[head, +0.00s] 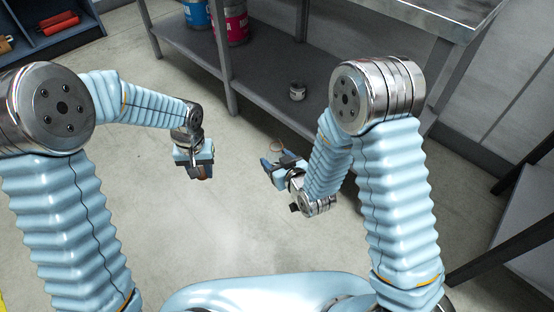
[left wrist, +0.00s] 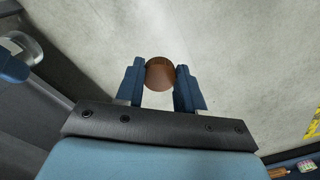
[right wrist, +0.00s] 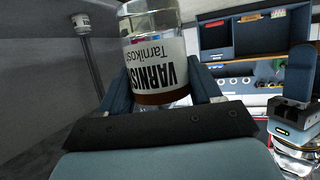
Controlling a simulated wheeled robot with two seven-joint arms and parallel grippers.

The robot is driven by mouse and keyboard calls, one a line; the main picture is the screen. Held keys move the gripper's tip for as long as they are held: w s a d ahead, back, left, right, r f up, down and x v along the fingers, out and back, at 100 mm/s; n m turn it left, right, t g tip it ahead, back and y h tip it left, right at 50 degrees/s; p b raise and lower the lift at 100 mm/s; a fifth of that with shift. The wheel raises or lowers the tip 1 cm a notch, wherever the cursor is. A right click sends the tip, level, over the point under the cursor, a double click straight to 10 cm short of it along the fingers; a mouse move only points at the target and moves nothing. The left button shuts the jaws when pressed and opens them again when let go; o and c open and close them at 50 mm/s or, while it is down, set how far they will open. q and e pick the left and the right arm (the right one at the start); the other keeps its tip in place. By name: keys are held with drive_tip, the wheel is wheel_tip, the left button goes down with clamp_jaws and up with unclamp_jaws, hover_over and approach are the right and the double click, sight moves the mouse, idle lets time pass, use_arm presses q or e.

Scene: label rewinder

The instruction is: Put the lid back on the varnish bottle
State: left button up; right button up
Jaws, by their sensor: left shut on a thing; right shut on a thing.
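My left gripper (left wrist: 160,78) is shut on a round brown lid (left wrist: 160,73), which sits between its fingertips in the left wrist view. In the head view this gripper (head: 202,174) hangs over the floor, with a sliver of the lid below it. My right gripper (right wrist: 165,95) is shut on the clear glass varnish bottle (right wrist: 150,22), with a white label and an amber band. In the head view my right gripper (head: 280,163) is to the right of the left one, and the bottle shows only as a faint ring. Lid and bottle are apart. The bottle's mouth is not clearly visible.
A metal table with a lower shelf (head: 265,75) stands ahead. A small can (head: 297,91) and larger paint cans (head: 232,22) are on that shelf. A tool cabinet (right wrist: 250,45) stands further off. The floor between my grippers is clear.

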use_arm(q)
drive_tip(key=w+d+r, duration=0.4)
drive_tip(key=d+r, duration=0.4)
drive_tip(key=d, duration=0.3)
wheel_tip(320, 180, up, 7)
hover_over(276, 159)
drive_tip(key=w, duration=0.2)
drive_tip(key=shift+s+d+f, duration=0.1)
drive_tip(key=shift+s, duration=0.05)
drive_tip(key=shift+f, duration=0.1)
drive_tip(key=shift+f, duration=1.95)
drive_tip(key=shift+f, duration=0.85)
drive_tip(key=shift+f, duration=0.55)
